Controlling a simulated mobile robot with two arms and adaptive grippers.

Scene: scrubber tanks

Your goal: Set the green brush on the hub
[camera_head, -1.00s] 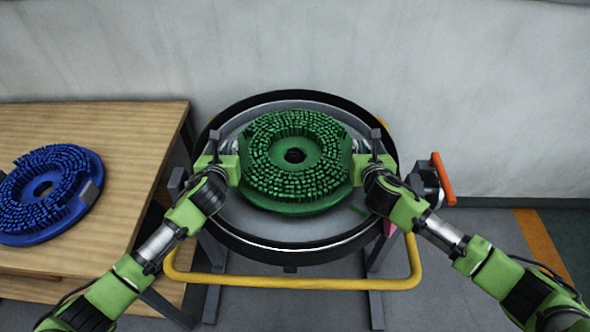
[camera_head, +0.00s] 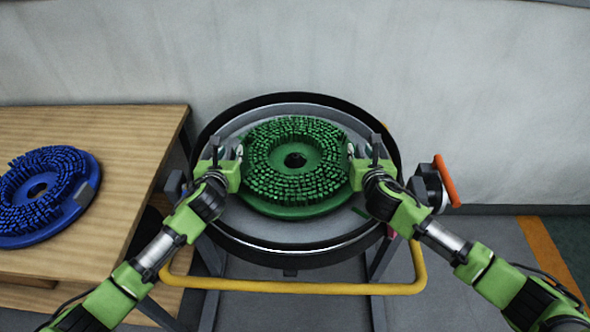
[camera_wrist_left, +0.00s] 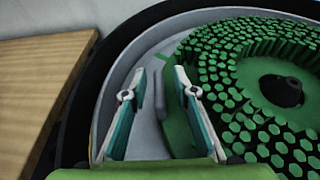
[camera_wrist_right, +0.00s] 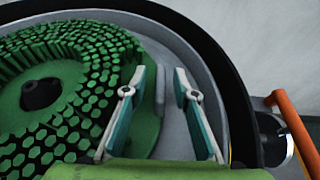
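The green brush (camera_head: 295,205) lies bristles up inside the round grey pan with a black rim (camera_head: 300,262). A dark hub (camera_head: 295,160) shows in its centre hole, also in the left wrist view (camera_wrist_left: 281,91) and the right wrist view (camera_wrist_right: 41,94). My left gripper (camera_head: 234,152) is at the brush's left edge; in its wrist view its fingers (camera_wrist_left: 155,82) are apart, with a grey tab between or below them. My right gripper (camera_head: 355,150) is at the right edge; its fingers (camera_wrist_right: 160,82) are also apart, with a similar tab between them. Whether the fingers touch the tabs is unclear.
A blue brush (camera_head: 45,192) lies on the wooden table (camera_head: 120,190) at the left. A yellow bar (camera_head: 290,285) runs in front of the pan. A pale wall stands behind.

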